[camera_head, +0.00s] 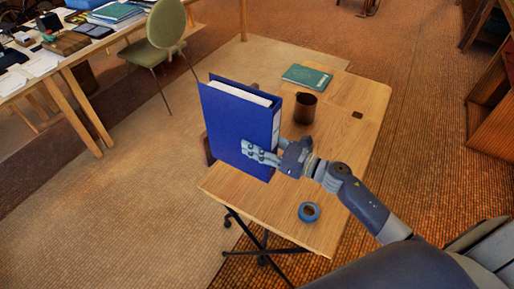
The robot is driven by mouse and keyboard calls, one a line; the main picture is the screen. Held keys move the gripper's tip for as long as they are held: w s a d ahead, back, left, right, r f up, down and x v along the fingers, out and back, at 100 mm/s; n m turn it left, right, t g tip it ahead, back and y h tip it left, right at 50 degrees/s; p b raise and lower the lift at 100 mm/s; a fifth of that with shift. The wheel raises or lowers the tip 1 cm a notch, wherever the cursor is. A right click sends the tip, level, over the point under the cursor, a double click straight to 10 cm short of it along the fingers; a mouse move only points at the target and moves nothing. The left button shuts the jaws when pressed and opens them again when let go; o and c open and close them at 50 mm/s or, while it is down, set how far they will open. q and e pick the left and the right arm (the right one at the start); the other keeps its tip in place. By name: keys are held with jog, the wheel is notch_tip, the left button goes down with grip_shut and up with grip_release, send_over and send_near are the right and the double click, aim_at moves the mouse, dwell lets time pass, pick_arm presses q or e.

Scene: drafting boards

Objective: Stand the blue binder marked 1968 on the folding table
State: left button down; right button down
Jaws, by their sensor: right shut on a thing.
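A blue binder (232,125) with white pages showing at its top stands upright at the left edge of a light wooden table (340,165) with dark legs. A pale label shows on its spine, too small to read, so I cannot confirm the 1968 mark. My right gripper (262,153) is shut on the binder at its lower spine side. Whether the binder's bottom touches the tabletop or is slightly above it, I cannot tell. My left gripper is not in view.
On the table are a dark brown cup (305,108), a green book (307,77) and a blue tape roll (309,212). A green chair (165,30) and a cluttered desk (90,45) stand at the upper left. Wooden shelving (492,110) is at the right. The table's right middle is clear.

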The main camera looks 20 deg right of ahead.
notch_tip(320, 180, down, 2)
jog(key=shift+f, duration=0.25)
jog(key=shift+f, duration=0.15)
jog(key=c, duration=0.9)
grip_release()
jog(key=shift+c, duration=0.2)
